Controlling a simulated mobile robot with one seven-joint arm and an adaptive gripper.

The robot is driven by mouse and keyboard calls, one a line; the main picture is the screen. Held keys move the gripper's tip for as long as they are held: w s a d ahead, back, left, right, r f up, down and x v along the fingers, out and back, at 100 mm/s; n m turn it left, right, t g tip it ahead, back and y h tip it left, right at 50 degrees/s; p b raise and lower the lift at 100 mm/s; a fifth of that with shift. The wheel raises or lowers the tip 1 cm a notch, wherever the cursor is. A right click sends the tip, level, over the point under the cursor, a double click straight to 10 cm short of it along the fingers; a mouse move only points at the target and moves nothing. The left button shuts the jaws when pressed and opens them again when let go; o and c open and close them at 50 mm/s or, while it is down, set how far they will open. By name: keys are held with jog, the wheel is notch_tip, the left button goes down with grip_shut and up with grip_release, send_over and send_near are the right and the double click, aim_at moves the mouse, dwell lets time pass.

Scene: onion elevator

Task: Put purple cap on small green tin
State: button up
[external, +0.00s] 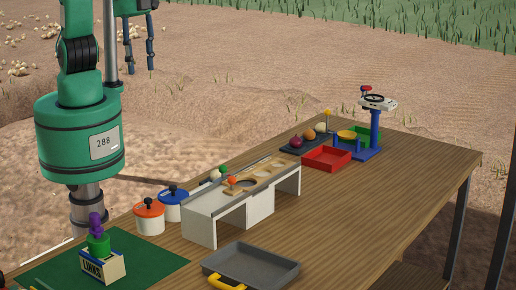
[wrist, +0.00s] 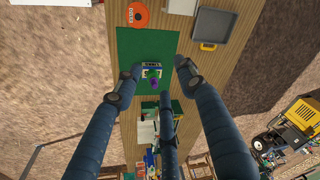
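A small green tin (external: 98,244) stands in or on a cream box marked LINKS (external: 103,268) on the green mat at the table's near left. A lumpy purple cap (external: 96,223) sits upright on top of the green tin; whether it is fully seated cannot be told. The purple cap also shows from above in the wrist view (wrist: 153,82). My gripper (external: 139,57) hangs high at the upper left of the external view. Its dark blue fingers are spread and empty. In the wrist view they surround the box from far above, apart from it.
A green mat (external: 153,262) lies under the box. Orange-lidded (external: 150,222) and blue-lidded (external: 172,207) pots stand behind it, beside a white stand (external: 200,225). A grey tray (external: 262,262) lies to the right. A red tray (external: 326,159) and blue scale (external: 375,130) stand farther back.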

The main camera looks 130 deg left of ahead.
jog(key=s+a+r+n+t, duration=0.1)
jog(key=s+a+r+n, duration=0.1)
jog(key=s+a+r, duration=0.45)
jog(key=s+a+f+n+t, duration=0.1)
jog(key=s+a+n, duration=0.5)
jog(key=s+a, duration=1.1)
jog(key=s+t, duration=0.1)
jog(key=s, duration=0.2)
jog(key=shift+s+f+t+y, duration=0.25)
jog(key=shift+s+t+y, duration=0.05)
jog(key=shift+s+y, duration=0.1)
notch_tip(320, 180, down, 4)
jog(key=b, duration=0.4)
